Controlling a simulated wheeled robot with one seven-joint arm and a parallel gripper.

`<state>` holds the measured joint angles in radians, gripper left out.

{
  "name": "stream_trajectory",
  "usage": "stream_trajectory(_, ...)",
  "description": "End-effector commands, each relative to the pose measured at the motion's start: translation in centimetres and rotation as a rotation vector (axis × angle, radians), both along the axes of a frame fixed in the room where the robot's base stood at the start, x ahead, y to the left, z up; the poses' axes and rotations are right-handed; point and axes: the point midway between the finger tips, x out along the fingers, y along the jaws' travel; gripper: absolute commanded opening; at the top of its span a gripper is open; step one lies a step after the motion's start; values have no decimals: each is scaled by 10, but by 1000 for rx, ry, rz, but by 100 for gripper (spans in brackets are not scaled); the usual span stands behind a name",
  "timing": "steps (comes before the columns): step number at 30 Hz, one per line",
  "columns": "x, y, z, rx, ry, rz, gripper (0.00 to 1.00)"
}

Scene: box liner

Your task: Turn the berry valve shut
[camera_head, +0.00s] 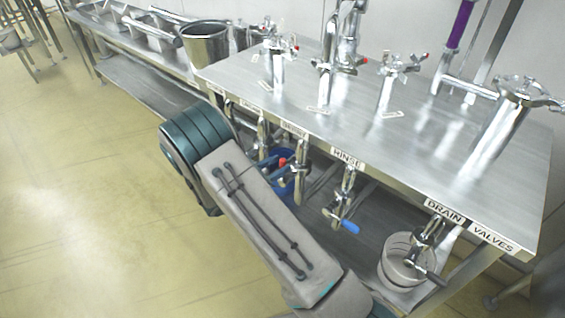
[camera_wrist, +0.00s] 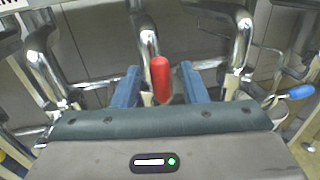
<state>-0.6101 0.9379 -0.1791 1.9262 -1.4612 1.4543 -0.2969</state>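The label that seems to read BERRY (camera_head: 294,129) is on the bench's front edge, with a chrome tap (camera_head: 301,158) below it. A red valve handle (camera_head: 282,161) shows just left of that tap, partly crowded by my gripper (camera_head: 276,172). In the wrist view the red handle (camera_wrist: 160,78) stands upright between the two blue fingers of my gripper (camera_wrist: 161,86). Gaps show on both sides of it, so the fingers are open and not closed on it. I cannot tell from the views how the handle joins its pipe.
The RINSE tap (camera_head: 346,185) with a blue handle (camera_head: 350,227) hangs to the right. Further right is the DRAIN valve (camera_head: 428,240) above a clear container (camera_head: 398,262). A metal pot (camera_head: 205,43) stands at the back left. The floor at left is clear.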

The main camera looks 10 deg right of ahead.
Motion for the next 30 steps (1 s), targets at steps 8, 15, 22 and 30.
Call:
stream_trajectory(8, 10, -21, 0, 1, 0, 1, 39)
stream_trajectory(15, 10, -22, 0, 1, 0, 0, 39)
stream_trajectory(22, 10, -22, 0, 1, 0, 0, 0)
stream_trajectory(30, 8, -15, -1, 15, -19, 15, 0)
